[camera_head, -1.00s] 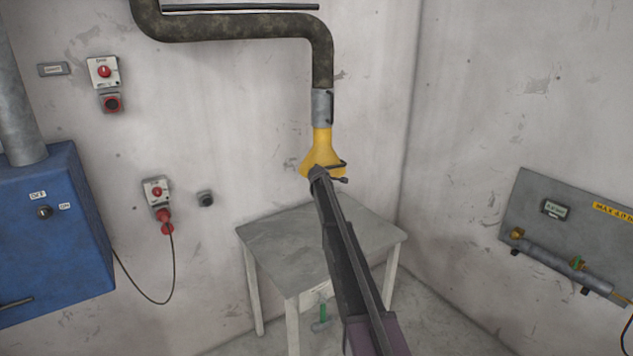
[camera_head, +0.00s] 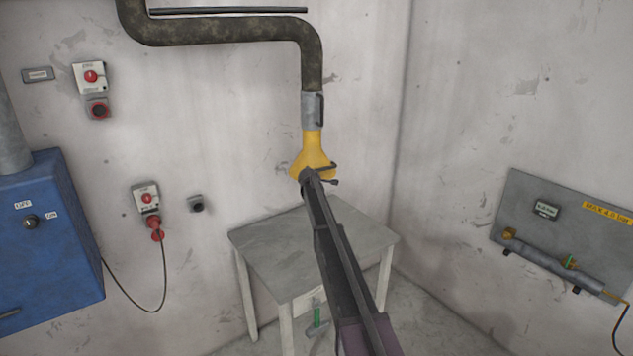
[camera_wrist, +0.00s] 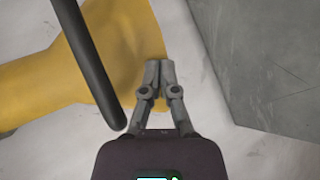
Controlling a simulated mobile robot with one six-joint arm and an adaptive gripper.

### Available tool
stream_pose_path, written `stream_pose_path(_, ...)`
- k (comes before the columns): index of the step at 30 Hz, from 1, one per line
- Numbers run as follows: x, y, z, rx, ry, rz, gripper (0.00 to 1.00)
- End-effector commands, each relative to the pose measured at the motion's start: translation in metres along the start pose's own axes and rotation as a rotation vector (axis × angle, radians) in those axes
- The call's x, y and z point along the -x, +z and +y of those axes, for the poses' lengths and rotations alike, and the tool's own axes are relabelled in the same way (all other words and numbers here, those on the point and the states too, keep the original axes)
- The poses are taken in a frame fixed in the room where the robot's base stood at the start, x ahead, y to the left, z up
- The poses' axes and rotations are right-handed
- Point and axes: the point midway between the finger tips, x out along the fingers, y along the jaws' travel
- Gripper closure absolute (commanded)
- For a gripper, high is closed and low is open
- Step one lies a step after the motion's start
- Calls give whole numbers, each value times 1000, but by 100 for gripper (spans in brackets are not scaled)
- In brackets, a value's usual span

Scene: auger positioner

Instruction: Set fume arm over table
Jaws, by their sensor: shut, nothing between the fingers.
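The fume arm (camera_head: 308,62) is a dark mottled duct that bends down from the upper left. It ends in a grey collar (camera_head: 312,110) and a yellow hood (camera_head: 314,148), which hangs above the back part of the grey table (camera_head: 268,246). In the wrist view the yellow hood (camera_wrist: 45,88) fills the left, with a dark handle bar (camera_wrist: 88,62) across it. My gripper (camera_wrist: 160,66) is shut and empty, its fingertips in front of the hood's edge beside the bar; I cannot tell if they touch it. In the head view my arm hides part of the hood and table.
A blue cabinet (camera_head: 45,245) stands at the left. Red-knobbed switch boxes (camera_head: 92,78) and a plug with a hanging cable (camera_head: 163,280) are on the back wall. A grey panel with a pipe (camera_head: 555,265) is on the right wall. The visible tabletop is bare.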

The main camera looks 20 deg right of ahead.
Motion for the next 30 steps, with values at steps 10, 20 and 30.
stream_pose_path(10, 44, 8, 6, 0, 0, -1, 100)
stream_pose_path(20, 96, 20, 6, 0, -1, -1, 100)
stream_pose_path(30, 120, 26, 6, 0, -1, -2, 100)
